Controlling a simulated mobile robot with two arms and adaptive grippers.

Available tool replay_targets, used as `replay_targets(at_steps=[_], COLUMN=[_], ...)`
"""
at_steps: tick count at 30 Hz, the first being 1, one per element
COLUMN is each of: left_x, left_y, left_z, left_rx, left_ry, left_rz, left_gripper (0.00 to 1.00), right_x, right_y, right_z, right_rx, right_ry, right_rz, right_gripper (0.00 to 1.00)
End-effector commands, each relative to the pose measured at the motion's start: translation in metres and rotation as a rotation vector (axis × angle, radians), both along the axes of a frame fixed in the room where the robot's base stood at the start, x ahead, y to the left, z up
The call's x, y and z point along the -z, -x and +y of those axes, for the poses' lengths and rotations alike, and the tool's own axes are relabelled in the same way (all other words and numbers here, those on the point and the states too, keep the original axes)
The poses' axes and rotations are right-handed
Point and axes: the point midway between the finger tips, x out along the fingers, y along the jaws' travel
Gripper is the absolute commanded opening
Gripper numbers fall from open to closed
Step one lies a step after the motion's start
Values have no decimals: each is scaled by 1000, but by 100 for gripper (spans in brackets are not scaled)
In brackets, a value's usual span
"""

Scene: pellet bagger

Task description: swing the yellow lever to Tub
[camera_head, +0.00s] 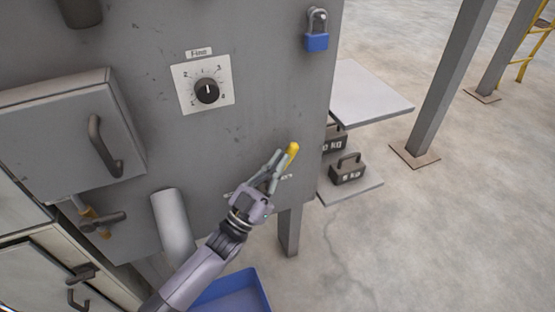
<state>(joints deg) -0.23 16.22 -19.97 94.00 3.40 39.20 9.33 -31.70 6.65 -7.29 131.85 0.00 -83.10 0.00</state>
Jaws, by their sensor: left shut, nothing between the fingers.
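The yellow lever (293,149) shows as a short rounded yellow tip near the right edge of the grey machine front. The rest of the lever is hidden behind my left gripper. My left gripper (276,160) reaches up from the bottom, fingers shut with nothing between them. Its fingertips are at the lower left of the yellow tip, touching or very close; I cannot tell which. A small pale label (287,177) sits just below the fingers, too small and covered to read. My right gripper is not in view.
A dial (206,91) labelled Fine sits above left. A blue padlock (317,42) hangs at upper right. Weights (348,170) rest on a shelf to the right. A grey chute (172,225) and a blue tub (262,289) are below. A handled box (62,135) juts out at left.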

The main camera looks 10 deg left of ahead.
Motion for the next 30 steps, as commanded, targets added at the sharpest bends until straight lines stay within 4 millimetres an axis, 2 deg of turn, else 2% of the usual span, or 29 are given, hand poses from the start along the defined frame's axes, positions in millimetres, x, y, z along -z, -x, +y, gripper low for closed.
replay_targets(at_steps=[13,17,30], left_x=[0,-6,-83], left_y=[0,0,0], left_z=[0,0,0], left_rx=[0,0,0], left_ry=[-3,-1,-2], left_rz=[2,-1,-2], left_gripper=[0,0,0], right_x=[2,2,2], right_y=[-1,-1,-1], right_z=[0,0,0], right_rx=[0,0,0], right_ry=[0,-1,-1], right_rz=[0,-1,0], right_gripper=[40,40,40])
